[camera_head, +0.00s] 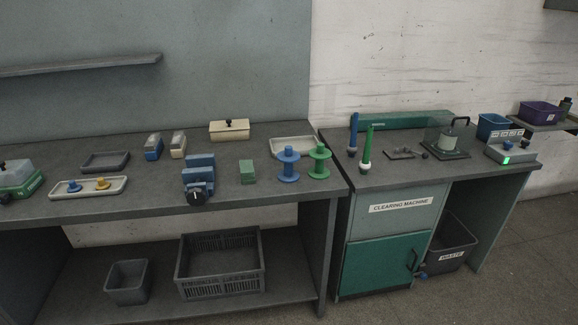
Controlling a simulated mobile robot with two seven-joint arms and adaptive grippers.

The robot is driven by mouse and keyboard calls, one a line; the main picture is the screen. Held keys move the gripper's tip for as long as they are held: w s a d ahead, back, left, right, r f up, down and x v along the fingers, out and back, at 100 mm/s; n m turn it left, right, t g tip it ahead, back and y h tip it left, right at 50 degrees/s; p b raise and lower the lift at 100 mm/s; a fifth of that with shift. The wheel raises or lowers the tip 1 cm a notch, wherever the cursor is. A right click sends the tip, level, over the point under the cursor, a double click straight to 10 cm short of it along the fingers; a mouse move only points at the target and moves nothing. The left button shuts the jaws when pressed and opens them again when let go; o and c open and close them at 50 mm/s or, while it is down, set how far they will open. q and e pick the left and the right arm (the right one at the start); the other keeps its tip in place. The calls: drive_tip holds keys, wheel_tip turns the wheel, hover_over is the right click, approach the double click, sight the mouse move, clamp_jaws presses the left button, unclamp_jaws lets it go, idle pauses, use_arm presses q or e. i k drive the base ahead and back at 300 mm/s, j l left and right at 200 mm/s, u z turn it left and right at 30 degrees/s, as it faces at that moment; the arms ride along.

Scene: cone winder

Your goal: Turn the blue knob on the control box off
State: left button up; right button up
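A grey control box (511,151) sits on the right bench near its right end. A green lamp (506,160) glows on its front, and small knobs or buttons (507,145) stand on its top. They are too small for me to tell their colours or which way a knob points. White labels (508,133) show behind them. Neither of my grippers is in view.
A blue bin (492,125) stands behind the control box, and a clear-covered device (446,137) stands to its left. The bench top (440,172) in front is clear. A blue device with a dark knob (197,183) sits on the left bench.

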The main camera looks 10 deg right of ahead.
sight(508, 144)
drive_tip(key=z, duration=1.65)
drive_tip(key=i+l, duration=0.2)
drive_tip(key=i, duration=0.25)
drive_tip(key=i+l, duration=0.2)
drive_tip(key=i, duration=0.25)
drive_tip(key=i+l, duration=0.15)
drive_tip(key=i, duration=0.25)
